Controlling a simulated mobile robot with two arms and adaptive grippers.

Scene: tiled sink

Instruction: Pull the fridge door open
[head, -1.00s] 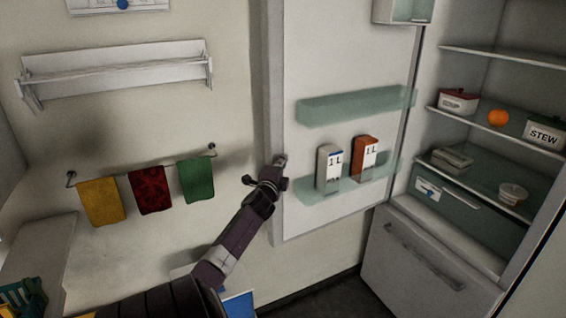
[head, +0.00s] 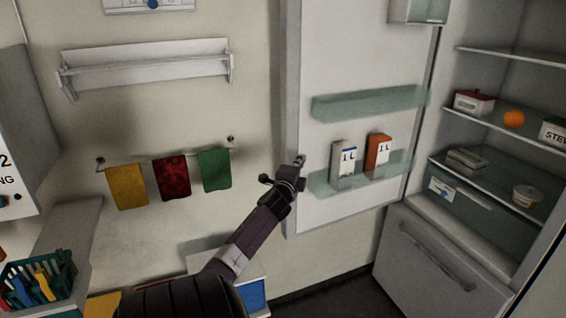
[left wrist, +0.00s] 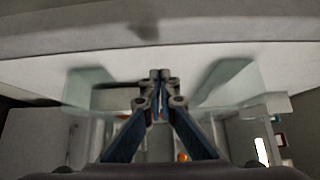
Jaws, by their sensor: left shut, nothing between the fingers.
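The fridge door (head: 350,60) stands wide open in the head view, swung to the left, with its inner side facing me. Its glass shelf holds two cartons marked 1 L, a white one (head: 343,162) and an orange one (head: 378,155). The fridge interior (head: 490,90) is exposed at the right. My left gripper (head: 300,160) is shut and empty at the free left edge of the door; I cannot tell whether it touches. The left wrist view shows its closed fingertips (left wrist: 160,74) in front of the door's pale inner side (left wrist: 150,65). My right gripper is not in view.
Inside the fridge are a red-lidded box (head: 474,103), an orange (head: 513,118) and a stew container (head: 556,133). A closed lower drawer (head: 435,258) sits below. Towels (head: 172,178) hang on the left wall, and a teal basket (head: 38,285) stands at lower left.

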